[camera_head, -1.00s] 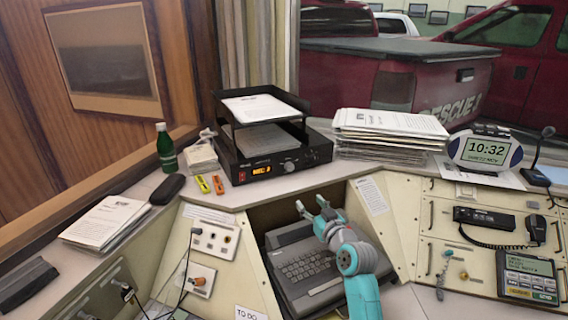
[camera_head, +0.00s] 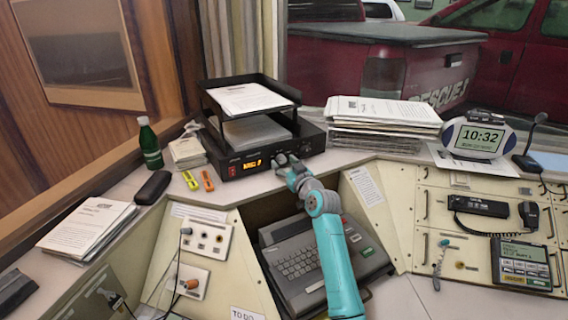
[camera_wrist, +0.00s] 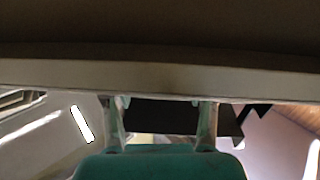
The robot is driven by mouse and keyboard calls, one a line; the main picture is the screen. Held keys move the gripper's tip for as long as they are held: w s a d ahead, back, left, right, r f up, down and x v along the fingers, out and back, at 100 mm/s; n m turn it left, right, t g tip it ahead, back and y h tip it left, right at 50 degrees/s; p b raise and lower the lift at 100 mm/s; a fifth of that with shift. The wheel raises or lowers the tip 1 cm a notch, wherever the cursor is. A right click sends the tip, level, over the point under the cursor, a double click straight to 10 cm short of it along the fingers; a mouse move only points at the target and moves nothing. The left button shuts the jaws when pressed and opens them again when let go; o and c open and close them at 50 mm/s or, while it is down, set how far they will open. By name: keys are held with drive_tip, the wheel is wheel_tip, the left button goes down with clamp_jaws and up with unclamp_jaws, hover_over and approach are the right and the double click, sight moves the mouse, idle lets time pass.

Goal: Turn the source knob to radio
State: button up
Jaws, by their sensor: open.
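The black radio unit (camera_head: 232,170) stands on the counter with a lit orange display (camera_head: 252,163) and a red switch at its front left. Its text is too small to read surely. My gripper (camera_head: 287,161) is open at the unit's front face, right of the display. Its fingertips are at the large grey knob and mostly hide it; I cannot tell whether they touch it or where its pointer stands. In the wrist view the two fingers of my gripper (camera_wrist: 160,118) stand apart with a dark surface between them.
A black paper tray (camera_head: 250,83) sits on top of the unit. A paper stack (camera_head: 385,125) lies to its right and a green bottle (camera_head: 150,145) to its left. A grey typewriter-like keyboard machine (camera_head: 300,262) sits below my arm. Two markers (camera_head: 207,180) lie on the counter.

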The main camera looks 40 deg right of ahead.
drive_tip(key=shift+w, duration=0.45)
clamp_jaws()
drive_tip(key=shift+m, duration=0.4)
drive_tip(key=m, duration=0.4)
drive_tip(key=shift+d+m, duration=0.1)
drive_tip(key=shift+m, duration=0.3)
drive_tip(key=m, duration=0.6)
drive_tip(key=shift+r+g, duration=0.1)
drive_tip(key=shift+g, duration=0.2)
